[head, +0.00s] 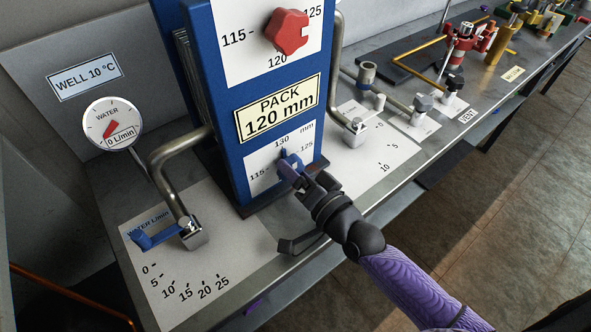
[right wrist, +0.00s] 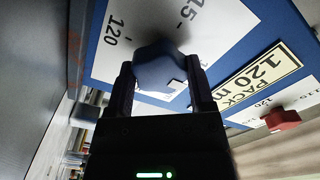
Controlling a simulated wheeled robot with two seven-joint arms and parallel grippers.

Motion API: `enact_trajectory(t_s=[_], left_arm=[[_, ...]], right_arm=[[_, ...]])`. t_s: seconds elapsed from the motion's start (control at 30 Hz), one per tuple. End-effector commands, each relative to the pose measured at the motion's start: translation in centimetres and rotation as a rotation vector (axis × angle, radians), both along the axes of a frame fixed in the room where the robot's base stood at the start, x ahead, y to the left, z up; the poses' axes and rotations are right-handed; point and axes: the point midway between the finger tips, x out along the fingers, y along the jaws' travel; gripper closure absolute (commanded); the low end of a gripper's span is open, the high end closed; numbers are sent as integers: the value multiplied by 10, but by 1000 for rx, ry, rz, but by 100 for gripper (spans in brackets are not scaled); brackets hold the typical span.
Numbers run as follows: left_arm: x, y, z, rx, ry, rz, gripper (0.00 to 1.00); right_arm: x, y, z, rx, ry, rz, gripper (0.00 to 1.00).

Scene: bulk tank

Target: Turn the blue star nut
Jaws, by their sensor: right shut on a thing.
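The blue star nut (head: 294,159) sits on the lower dial plate of the blue PACK 120 mm column, in front of the scale marked 115, 125 and 130. My right gripper (head: 290,171) reaches it from the lower right and covers part of it. In the right wrist view the blue star nut (right wrist: 158,66) fills the space between the two dark fingers, and the gripper (right wrist: 160,82) is shut on it. The exact pointer reading is hidden by the gripper. My left gripper is not in view.
A red star nut (head: 287,31) sits higher on the blue column (head: 227,100). A blue-handled water lever (head: 160,236) and a round water gauge (head: 112,124) are to the left. Pipes and valves line the bench to the right. Open floor (head: 520,190) lies beyond the bench edge.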

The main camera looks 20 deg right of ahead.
Motion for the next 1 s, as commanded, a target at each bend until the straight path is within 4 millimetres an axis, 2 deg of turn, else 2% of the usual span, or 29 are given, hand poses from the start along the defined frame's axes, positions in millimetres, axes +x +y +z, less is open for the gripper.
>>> enact_trajectory(t_s=[0.27, 0.3, 0.43, 0.63, 0.73, 1.0], left_arm=[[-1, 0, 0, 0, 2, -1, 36], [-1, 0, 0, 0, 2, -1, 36], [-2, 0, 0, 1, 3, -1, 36], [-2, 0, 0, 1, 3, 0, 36], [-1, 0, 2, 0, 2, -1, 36], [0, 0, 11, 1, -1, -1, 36]], right_arm=[[0, 0, -1, -5, 3, 1, 90], [0, 0, -1, -5, 3, 1, 27], [0, 0, -1, -4, 2, 0, 0], [0, 0, -1, -2, 1, 0, 0], [-7, -2, -1, -3, 3, 1, 0], [-62, -23, -1, -7, 7, 1, 0]])
